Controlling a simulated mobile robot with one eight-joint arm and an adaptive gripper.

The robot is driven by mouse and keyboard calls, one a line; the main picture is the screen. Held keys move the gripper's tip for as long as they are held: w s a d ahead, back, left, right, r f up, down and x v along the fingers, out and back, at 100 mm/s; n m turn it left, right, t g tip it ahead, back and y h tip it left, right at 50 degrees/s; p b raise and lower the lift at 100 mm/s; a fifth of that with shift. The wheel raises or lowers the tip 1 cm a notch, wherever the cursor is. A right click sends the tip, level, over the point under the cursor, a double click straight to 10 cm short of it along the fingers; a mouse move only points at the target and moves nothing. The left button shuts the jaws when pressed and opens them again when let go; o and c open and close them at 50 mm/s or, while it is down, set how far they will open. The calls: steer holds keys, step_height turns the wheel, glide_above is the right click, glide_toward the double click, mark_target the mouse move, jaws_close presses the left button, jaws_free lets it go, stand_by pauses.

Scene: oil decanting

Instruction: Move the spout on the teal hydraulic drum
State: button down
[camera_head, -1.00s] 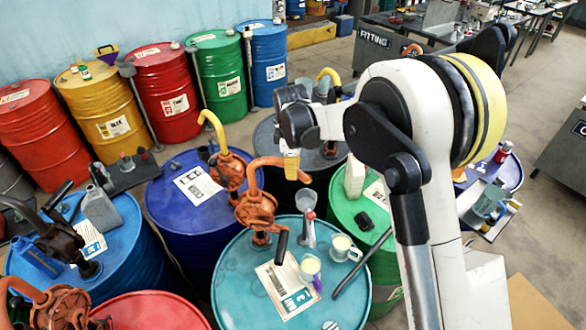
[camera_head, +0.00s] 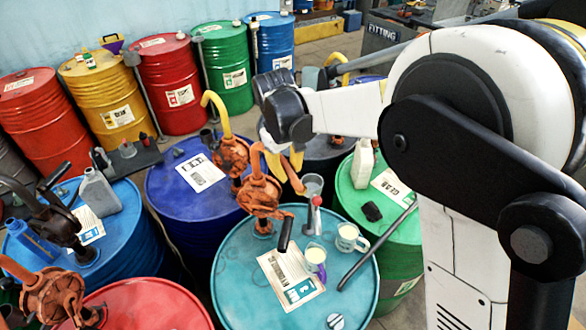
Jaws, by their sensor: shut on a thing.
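The teal drum (camera_head: 238,282) stands at the bottom centre. An orange rotary pump (camera_head: 261,194) with a dark crank handle is mounted on its top. The fingers and the dark gripper body hide part of the spout, so the exact contact is not clear.
A blue drum (camera_head: 175,215) with a yellow-spouted pump and a green drum (camera_head: 400,254) crowd close by.

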steer(key=shift+s+a+m, duration=0.35)
steer(key=shift+s+m, duration=0.15)
steer(key=shift+s, duration=0.05)
steer(key=c, duration=1.1)
jaws_free()
steer(key=shift+c, duration=0.2)
step_height(320, 180, up, 12)
steer(key=s+a, duration=0.1)
steer(key=shift+a, duration=0.15)
steer(key=shift+f, duration=0.1)
